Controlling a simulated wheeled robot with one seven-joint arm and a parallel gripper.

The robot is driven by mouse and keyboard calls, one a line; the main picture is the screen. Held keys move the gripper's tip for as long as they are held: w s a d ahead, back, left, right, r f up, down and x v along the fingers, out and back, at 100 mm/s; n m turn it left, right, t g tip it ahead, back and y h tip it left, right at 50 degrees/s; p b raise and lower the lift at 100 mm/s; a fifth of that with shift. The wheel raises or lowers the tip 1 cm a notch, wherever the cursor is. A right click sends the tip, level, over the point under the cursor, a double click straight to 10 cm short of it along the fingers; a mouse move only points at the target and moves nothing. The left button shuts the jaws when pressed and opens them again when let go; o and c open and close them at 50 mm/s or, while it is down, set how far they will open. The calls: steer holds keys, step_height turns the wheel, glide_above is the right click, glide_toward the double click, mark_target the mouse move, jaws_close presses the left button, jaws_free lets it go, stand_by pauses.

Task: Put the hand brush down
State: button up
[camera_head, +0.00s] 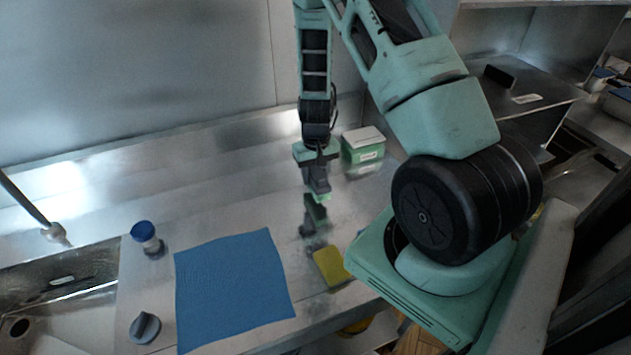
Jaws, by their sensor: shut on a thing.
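My gripper (317,164) hangs fingers down over the steel counter, left of a green and white box. It is shut on a small dark thing with a pale green lower edge, which I take to be the hand brush (319,186). Much of the brush is hidden by the fingers, and its shape is hard to make out. It appears a little above the counter (215,205), with a dark reflection below it, but I cannot tell the exact gap.
A blue cloth (232,288) lies flat at centre left. A yellow sponge (330,267) lies to its right. The green and white box (363,145) stands right of my gripper.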

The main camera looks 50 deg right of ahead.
steer(key=shift+f+p, duration=0.45)
steer(key=shift+f, duration=1.3)
steer(key=shift+f, duration=0.2)
steer(key=o, duration=0.9)
steer(key=shift+r, duration=0.1)
